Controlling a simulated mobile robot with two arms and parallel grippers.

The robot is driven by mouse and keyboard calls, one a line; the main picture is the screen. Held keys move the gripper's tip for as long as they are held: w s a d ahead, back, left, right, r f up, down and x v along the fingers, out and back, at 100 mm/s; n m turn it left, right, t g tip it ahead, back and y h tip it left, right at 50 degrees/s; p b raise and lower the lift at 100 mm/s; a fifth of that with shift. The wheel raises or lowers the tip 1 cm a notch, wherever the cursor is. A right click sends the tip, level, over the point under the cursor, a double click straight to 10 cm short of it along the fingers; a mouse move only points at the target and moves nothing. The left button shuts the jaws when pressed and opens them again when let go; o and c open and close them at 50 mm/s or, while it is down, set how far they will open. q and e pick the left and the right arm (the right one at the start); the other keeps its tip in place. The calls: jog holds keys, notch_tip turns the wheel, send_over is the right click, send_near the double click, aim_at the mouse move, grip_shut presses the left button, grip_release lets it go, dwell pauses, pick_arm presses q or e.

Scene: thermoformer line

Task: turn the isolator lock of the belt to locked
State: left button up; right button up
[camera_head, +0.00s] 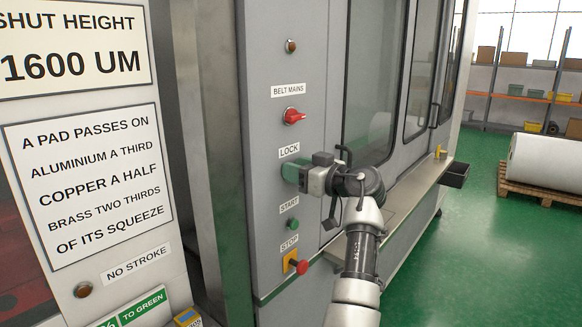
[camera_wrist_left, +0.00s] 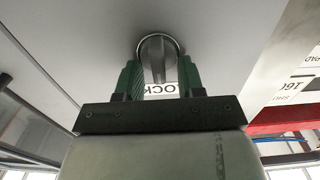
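The isolator lock (camera_wrist_left: 157,52) is a round metal fitting with a narrow upright tab, seen in the left wrist view. A label (camera_head: 289,150) reading LOCK sits above its place on the grey panel in the head view, where my gripper hides the lock. My left gripper (camera_head: 291,173) is at the panel just below that label. In the left wrist view its green fingers (camera_wrist_left: 158,75) are open, one on each side of the tab, with gaps visible. My right gripper is out of view.
Below my gripper are a green START button (camera_head: 292,223) and a red STOP button (camera_head: 297,266) on yellow. A ledge (camera_head: 405,205) runs along the machine to the right. A white sign panel (camera_head: 88,185) stands at the left. Green floor is open at right.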

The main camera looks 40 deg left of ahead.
pick_arm(q)
jog(key=shift+d, duration=0.2)
grip_shut()
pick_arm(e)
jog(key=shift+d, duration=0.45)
